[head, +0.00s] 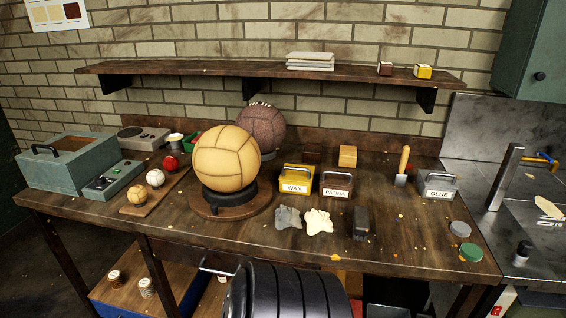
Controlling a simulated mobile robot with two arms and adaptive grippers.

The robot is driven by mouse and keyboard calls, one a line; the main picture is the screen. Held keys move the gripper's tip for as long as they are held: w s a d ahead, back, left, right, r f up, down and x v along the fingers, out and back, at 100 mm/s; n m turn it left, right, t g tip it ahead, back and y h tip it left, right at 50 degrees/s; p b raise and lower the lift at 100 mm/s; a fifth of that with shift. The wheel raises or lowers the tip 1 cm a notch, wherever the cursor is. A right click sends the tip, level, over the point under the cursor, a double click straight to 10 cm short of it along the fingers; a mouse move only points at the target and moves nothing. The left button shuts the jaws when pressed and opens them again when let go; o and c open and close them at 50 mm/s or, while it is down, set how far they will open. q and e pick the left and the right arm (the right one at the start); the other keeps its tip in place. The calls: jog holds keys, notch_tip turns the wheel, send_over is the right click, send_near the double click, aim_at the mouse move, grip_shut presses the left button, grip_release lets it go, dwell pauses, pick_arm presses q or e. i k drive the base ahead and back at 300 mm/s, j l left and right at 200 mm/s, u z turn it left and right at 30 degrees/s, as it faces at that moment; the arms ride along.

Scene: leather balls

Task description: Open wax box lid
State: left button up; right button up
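The yellow wax box (297,187), with a white WAX label on its front, stands on the workbench (410,240) right of the large tan ball. Neither of my grippers is in view.
The tan ball (227,157) on its stand is close left of the wax box. A dark patina box (337,186) is close on its right. Two cloths (318,221) and a dark block (360,223) lie in front. A grey glue box (437,187) stands further right.

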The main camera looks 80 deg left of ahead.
aim_at(291, 172)
jog(key=u, duration=2.55)
